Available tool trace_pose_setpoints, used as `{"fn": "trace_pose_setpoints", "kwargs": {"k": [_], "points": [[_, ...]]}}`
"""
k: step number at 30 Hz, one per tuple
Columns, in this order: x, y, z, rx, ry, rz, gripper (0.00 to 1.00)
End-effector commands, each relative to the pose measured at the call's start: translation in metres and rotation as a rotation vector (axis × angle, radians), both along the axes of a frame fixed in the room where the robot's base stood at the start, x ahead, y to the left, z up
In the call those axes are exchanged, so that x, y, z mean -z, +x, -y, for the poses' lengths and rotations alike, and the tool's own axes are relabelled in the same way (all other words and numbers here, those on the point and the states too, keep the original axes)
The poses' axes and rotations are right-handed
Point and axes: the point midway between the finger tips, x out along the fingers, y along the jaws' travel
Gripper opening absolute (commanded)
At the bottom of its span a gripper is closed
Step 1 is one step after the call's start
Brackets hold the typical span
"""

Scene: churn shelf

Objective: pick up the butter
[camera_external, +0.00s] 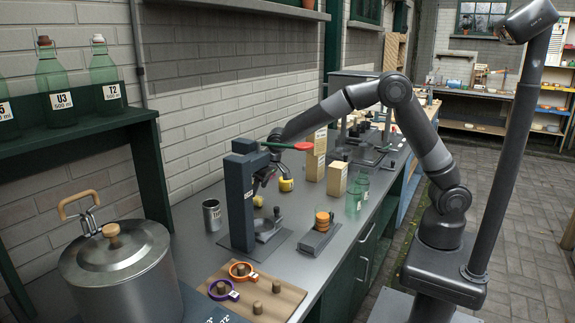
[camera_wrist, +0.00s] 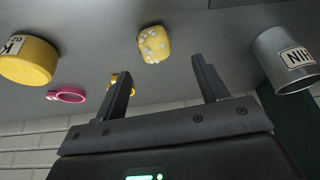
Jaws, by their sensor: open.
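A yellow lump with pale spots (camera_wrist: 153,44), likely the butter, lies on the grey bench in the wrist view. It also shows in the external view (camera_external: 258,201), small, behind a dark upright press. My gripper (camera_wrist: 162,66) is open and empty. In the wrist view the lump appears just beyond the fingertips, between their lines and nearer the left finger, with no contact visible. In the external view my gripper (camera_external: 264,186) hangs above the bench near the lump, partly hidden by the press.
The dark press (camera_external: 240,200) stands in front of my gripper. A metal cup (camera_wrist: 288,62) and a yellow labelled round (camera_wrist: 27,60) flank the lump. A pink ring (camera_wrist: 68,96) lies near the wall. Cartons (camera_external: 337,178) and glass bottles (camera_external: 354,197) stand to the right.

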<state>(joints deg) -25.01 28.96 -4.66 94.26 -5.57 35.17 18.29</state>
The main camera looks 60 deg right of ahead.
Motion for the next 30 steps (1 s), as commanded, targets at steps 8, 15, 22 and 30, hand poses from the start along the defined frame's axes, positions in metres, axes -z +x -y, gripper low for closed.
{"fn": "trace_pose_setpoints", "kwargs": {"k": [8, 15, 22, 30], "points": [[0.024, 0.007, 0.002, 0.000, -0.001, -0.002, 0.66], [0.056, 0.018, 0.003, -0.001, -0.001, -0.001, 0.66], [0.058, 0.020, 0.002, 0.000, 0.001, 0.001, 0.66], [0.058, 0.020, 0.002, 0.000, 0.001, 0.000, 0.46]]}}
